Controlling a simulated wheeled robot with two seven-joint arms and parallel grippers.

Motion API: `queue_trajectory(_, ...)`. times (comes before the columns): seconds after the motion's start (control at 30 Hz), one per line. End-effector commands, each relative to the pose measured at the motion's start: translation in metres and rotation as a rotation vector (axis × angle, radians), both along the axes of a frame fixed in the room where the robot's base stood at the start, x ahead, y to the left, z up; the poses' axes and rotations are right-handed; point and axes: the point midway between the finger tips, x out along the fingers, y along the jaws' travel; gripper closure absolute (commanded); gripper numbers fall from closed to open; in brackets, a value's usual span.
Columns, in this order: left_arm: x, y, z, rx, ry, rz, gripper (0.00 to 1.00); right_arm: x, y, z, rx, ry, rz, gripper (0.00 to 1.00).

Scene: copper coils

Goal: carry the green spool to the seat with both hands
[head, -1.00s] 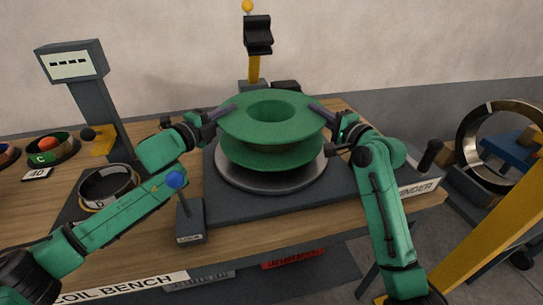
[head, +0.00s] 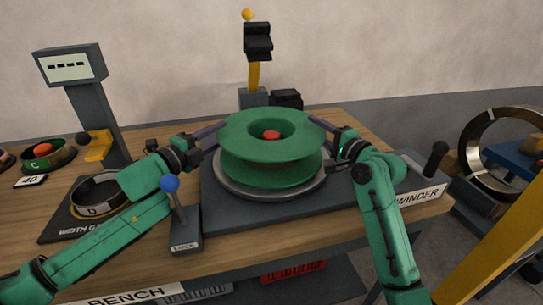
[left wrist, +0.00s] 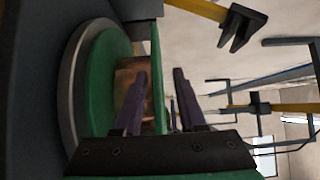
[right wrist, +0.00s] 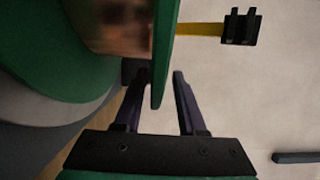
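The green spool (head: 271,151) sits upright and level on the round grey seat (head: 225,184), with its lower flange down against the disc as far as I can see. A red pin tip (head: 271,134) shows inside its centre hole. My left gripper (head: 217,130) and right gripper (head: 319,122) are at opposite sides of the upper flange. In the left wrist view, the flange edge (left wrist: 157,75) lies between two spread fingers with small gaps. In the right wrist view, the flange edge (right wrist: 158,90) also lies between spread fingers (right wrist: 162,78).
A blue-knobbed lever (head: 170,184) stands at the base's front left. A yellow post with a black head (head: 257,42) rises behind. A gauge with a dark ring (head: 97,194) and a display (head: 73,65) stand left. A black handle (head: 435,158) stands right.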

Motion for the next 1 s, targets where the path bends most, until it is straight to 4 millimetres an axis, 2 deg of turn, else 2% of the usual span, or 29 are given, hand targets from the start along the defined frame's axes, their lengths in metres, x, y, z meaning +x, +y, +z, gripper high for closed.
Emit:
queue_trajectory(0.1, -0.029, 0.021, -0.003, 0.006, 0.005, 0.001, 0.6, 0.0, 0.0, 0.0, 0.0, 0.0, 0.0, 0.6)
queue_trajectory(0.23, -0.051, 0.035, -0.002, 0.006, 0.005, 0.0, 0.6, 0.0, 0.0, 0.0, 0.0, 0.0, 0.0, 0.6)
queue_trajectory(0.4, -0.064, 0.045, -0.001, 0.0, 0.002, 0.0, 0.6, 0.0, 0.0, 0.0, 0.0, 0.0, 0.0, 0.6)
queue_trajectory(0.57, -0.067, 0.047, 0.0, 0.002, -0.001, -0.001, 0.6, -0.005, -0.003, 0.0, 0.0, 0.0, -0.001, 0.6)
queue_trajectory(0.67, -0.067, 0.047, 0.001, 0.002, -0.001, -0.001, 0.6, -0.019, -0.012, -0.001, -0.002, -0.001, -0.001, 0.6)
queue_trajectory(0.9, -0.067, 0.047, 0.001, 0.002, -0.001, 0.0, 0.6, -0.075, -0.047, -0.002, -0.003, 0.001, -0.002, 0.6)
queue_trajectory(1.0, -0.066, 0.047, 0.001, 0.001, -0.001, 0.0, 0.6, -0.091, -0.057, -0.001, -0.002, 0.001, -0.002, 0.6)
